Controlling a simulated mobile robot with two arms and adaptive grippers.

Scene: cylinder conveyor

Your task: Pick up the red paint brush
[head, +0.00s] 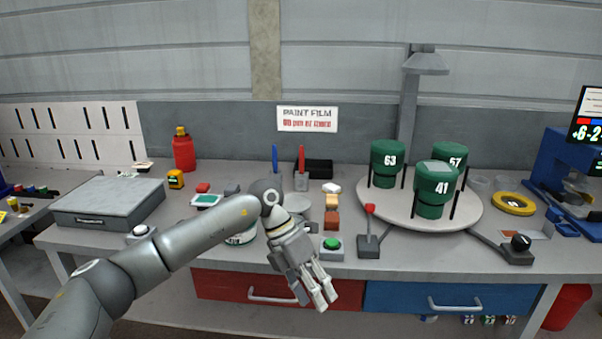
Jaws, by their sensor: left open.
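The red paint brush (302,158) appears to be the upright red-handled tool at the back of the bench, with a wide grey lower part. A blue-handled tool (275,158) stands just left of it. My left gripper (320,297) is open and empty, in front of the bench's front edge over the drawers. Its fingers point down and to the right. It is well below the red brush in the picture, apart from it. My left arm and hand hide part of the bench and of a can behind them. My right gripper is out of view.
A green button box (331,247) and a red-tipped lever or tool (369,225) stand near the front edge. A round turntable (390,208) carries green cylinders (434,190). A grey case (108,203) lies at left; a black box (318,167) is behind the brush.

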